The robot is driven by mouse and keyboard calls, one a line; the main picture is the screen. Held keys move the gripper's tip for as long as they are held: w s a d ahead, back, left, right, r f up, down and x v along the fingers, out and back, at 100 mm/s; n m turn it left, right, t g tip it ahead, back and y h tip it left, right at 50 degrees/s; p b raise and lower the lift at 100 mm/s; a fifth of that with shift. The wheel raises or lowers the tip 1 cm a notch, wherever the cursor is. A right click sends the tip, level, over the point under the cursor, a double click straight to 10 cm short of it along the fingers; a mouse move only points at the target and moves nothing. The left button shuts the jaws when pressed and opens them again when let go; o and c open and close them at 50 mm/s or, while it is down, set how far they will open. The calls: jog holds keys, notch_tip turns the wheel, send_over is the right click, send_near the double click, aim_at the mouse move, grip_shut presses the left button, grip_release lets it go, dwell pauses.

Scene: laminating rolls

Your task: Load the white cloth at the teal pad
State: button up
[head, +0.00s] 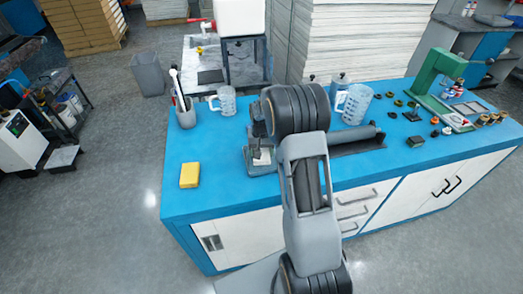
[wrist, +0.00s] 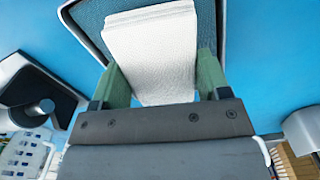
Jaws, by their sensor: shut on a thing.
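The white cloth (wrist: 152,45) lies between the two green fingers of my gripper (wrist: 163,78) in the wrist view, and the gripper is shut on it. The cloth is over the teal pad (wrist: 90,24), which has a pale rim around it. I cannot tell whether the cloth touches the pad. In the head view the cloth (head: 263,155) is a small white patch beside my arm, above the pad's clear-edged holder (head: 252,170) near the front of the blue bench. My arm hides most of the gripper there.
On the blue bench (head: 222,172) a yellow sponge (head: 190,175) lies left. Clear jugs (head: 226,101) (head: 356,104) stand behind, with a tool cup (head: 184,113) at far left. A dark roller (head: 355,138) is right of my arm. A green press (head: 432,75) and small parts fill the right end.

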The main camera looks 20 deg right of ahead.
jog(key=shift+f+b, duration=0.45)
jog(key=shift+f, duration=0.15)
dwell(1.7)
jog(key=shift+r, duration=0.15)
jog(key=shift+r+p, duration=2.3)
jog(key=shift+r, duration=1.1)
